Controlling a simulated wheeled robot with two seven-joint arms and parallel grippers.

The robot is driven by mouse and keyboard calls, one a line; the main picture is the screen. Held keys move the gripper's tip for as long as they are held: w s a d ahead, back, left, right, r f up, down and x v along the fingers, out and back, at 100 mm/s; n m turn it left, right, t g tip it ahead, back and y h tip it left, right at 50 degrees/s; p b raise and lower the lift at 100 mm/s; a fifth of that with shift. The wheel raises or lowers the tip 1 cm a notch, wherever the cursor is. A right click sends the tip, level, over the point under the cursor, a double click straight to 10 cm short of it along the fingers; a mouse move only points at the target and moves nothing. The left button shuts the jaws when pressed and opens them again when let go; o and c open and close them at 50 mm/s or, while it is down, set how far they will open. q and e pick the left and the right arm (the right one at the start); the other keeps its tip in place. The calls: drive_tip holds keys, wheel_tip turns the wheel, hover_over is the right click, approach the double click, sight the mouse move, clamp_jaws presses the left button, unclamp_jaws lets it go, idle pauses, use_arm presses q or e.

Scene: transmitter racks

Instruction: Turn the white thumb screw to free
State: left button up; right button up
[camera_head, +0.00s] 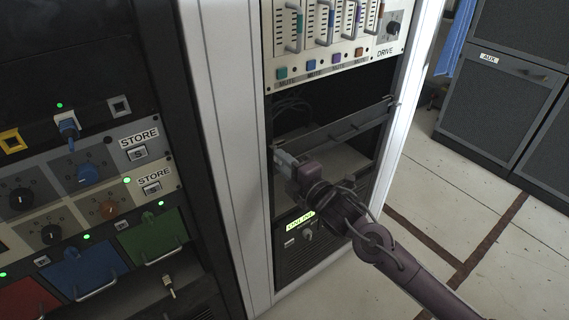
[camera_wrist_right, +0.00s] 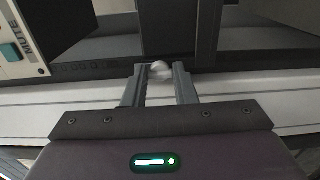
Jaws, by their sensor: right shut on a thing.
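The white thumb screw (camera_wrist_right: 160,68) shows in the right wrist view as a small rounded white knob between the fingertips of my right gripper (camera_wrist_right: 160,76). The fingers are shut on it from both sides. In the head view, my right gripper (camera_head: 280,154) reaches the left front edge of the open rack bay, and the screw is hidden there by the fingers. My left gripper is not in view.
A dark bar with handles (camera_head: 335,124) crosses the bay just above my right gripper. The DRIVE panel (camera_head: 340,66) is higher up, and the ONLINE panel (camera_head: 300,235) is below. A rack with STORE panels (camera_head: 150,165) stands to the left. Floor at right is clear.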

drive_tip(key=shift+f, duration=0.1)
drive_tip(key=o, duration=1)
drive_tip(key=shift+s, duration=0.1)
drive_tip(key=v, duration=0.7)
drive_tip(key=shift+s+d, duration=0.25)
